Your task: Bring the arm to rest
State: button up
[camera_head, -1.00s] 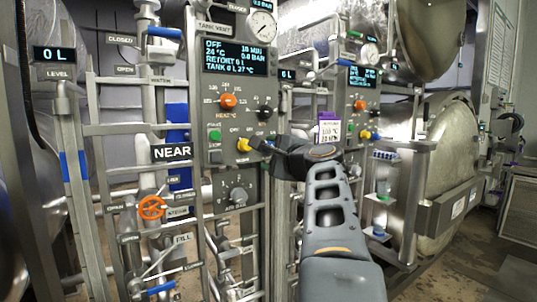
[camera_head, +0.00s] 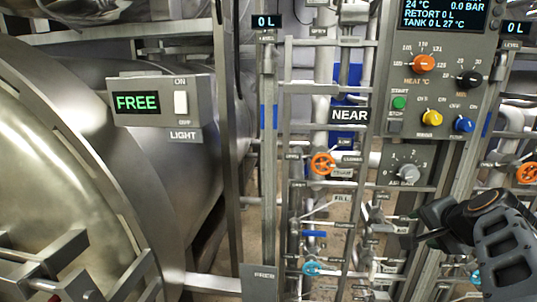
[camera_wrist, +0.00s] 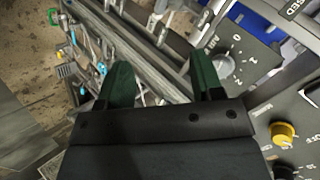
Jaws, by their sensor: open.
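My gripper (camera_head: 412,228) is at the lower right of the head view, in front of the rails and just below the control panel. In the wrist view its two dark green fingers (camera_wrist: 162,82) stand apart with nothing between them. The air bar knob (camera_head: 408,173) on the panel is up and to the left of my wrist in the head view. The same knob shows beyond the right finger in the wrist view (camera_wrist: 222,66). My gripper appears apart from it.
A control panel (camera_head: 448,62) has orange, black, yellow and blue knobs. Orange valve wheels (camera_head: 323,164) and blue handles sit among the pipes. A large steel vessel (camera_head: 60,150) and a light switch box (camera_head: 160,101) reading FREE fill the left.

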jog(key=s+a+f+n+g+p, duration=0.3)
jog(key=s+a+n+p, duration=0.1)
jog(key=a, duration=0.5)
jog(key=s+a+f+n+g+p, duration=0.3)
jog(key=s+a+f+n+p, duration=0.1)
jog(key=a+n, duration=0.5)
jog(key=shift+s+a+y, duration=0.3)
jog(key=shift+s+a, duration=0.15)
jog(key=shift+s, duration=0.45)
